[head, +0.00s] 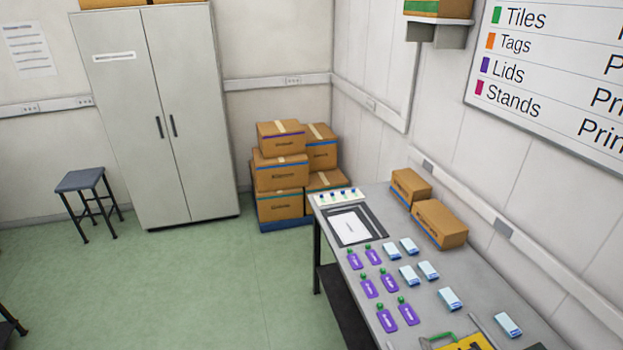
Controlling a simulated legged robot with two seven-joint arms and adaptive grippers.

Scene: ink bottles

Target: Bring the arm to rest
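Neither of my grippers shows in the head view, and no part of my arms can be made out. The grey table (472,272) runs from the middle of the view to the lower right corner.
A black tray (377,219) with a white sheet (350,227) lies near the far end. Two cardboard boxes (440,224) stand by the wall. A yellow item (468,342) with a green edge is cut off at the bottom. Green floor (200,300) left of the table is clear.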

